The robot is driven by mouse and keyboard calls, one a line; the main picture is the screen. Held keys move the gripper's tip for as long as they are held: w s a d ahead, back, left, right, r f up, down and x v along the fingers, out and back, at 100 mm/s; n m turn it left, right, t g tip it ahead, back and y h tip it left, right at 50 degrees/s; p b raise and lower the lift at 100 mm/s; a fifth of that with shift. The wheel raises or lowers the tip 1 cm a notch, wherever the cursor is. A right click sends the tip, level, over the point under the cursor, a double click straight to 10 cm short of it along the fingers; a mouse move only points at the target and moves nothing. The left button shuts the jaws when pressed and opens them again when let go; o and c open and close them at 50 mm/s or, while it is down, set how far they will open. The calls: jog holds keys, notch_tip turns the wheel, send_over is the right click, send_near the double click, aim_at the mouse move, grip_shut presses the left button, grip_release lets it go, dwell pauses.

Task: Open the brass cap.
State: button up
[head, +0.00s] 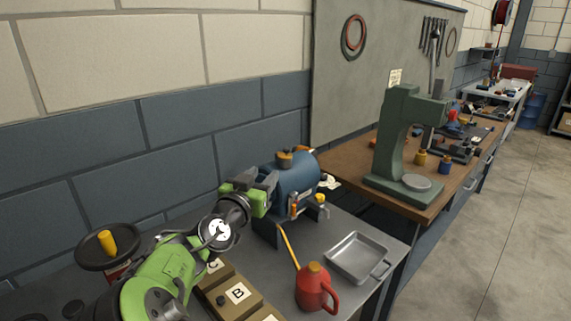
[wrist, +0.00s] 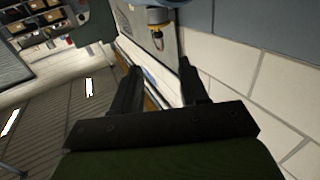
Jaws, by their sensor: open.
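The blue cylindrical casing (head: 294,180) lies on its side on the grey bench. A brass-coloured cap (head: 285,158) sits on its top in the head view. In the wrist view a brass cap (wrist: 158,16) with a small ring shows at the top edge, beyond the fingers; it looks like the same cap. I cannot tell whether it is loose. My gripper (head: 268,181) is at the left end of the casing, and its fingers are partly hidden. In the wrist view my gripper (wrist: 158,66) has its fingers apart with nothing between them.
A red can (head: 314,289) with a yellow spout and a metal tray (head: 357,258) stand in front of the casing. Lettered boxes (head: 237,293) are at front left. A green press (head: 402,150) stands on the wooden bench to the right. The wall is close behind.

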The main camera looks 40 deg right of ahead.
aim_at(285, 151)
jog(key=x, duration=1.6)
jog(key=shift+s+p, duration=0.25)
jog(key=shift+p, duration=0.15)
grip_shut()
